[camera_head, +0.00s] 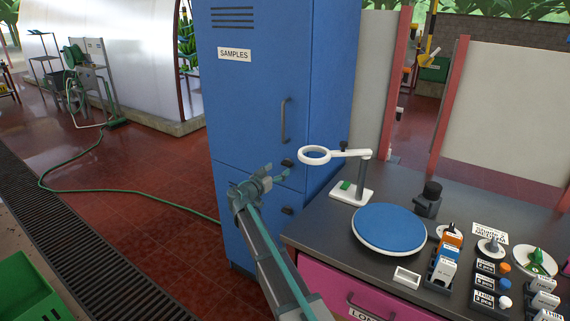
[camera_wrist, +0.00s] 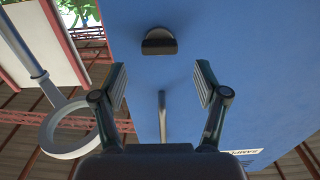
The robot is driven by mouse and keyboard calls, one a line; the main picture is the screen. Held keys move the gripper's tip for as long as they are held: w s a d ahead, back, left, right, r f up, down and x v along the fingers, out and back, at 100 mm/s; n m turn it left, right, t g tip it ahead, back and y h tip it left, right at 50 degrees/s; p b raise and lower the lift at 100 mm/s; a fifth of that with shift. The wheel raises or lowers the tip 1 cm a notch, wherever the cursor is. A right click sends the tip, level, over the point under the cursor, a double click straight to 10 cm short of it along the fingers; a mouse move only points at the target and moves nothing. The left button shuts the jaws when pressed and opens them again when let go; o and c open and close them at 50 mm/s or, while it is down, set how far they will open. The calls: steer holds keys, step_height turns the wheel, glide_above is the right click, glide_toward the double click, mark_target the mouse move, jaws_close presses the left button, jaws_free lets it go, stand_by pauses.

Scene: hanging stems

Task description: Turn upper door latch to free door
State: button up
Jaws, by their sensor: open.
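The blue cabinet (camera_head: 250,80) has an upper door with a long vertical handle (camera_head: 283,120). A small dark latch (camera_head: 287,162) sits just below that handle, and a second dark latch (camera_head: 287,210) sits lower. My gripper (camera_head: 275,176) is in front of the cabinet, close to the upper latch. In the wrist view, which is upside down, my gripper (camera_wrist: 160,80) is open and empty. A dark half-round latch (camera_wrist: 160,44), seemingly the upper one, shows between and beyond the fingertips, apart from them. The door handle (camera_wrist: 162,115) shows between the fingers.
A white ring on a stand (camera_head: 345,155) rises close right of my gripper; its ring (camera_wrist: 68,128) shows left in the wrist view. The grey bench (camera_head: 320,235) carries a blue round plate (camera_head: 388,228) and several small items. The floor left of the cabinet is open, crossed by a green hose.

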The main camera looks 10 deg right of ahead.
mark_target(285, 164)
steer(key=shift+p+x, duration=0.65)
steer(key=shift+x, duration=1.95)
steer(key=shift+c, duration=0.3)
steer(key=c, duration=1.1)
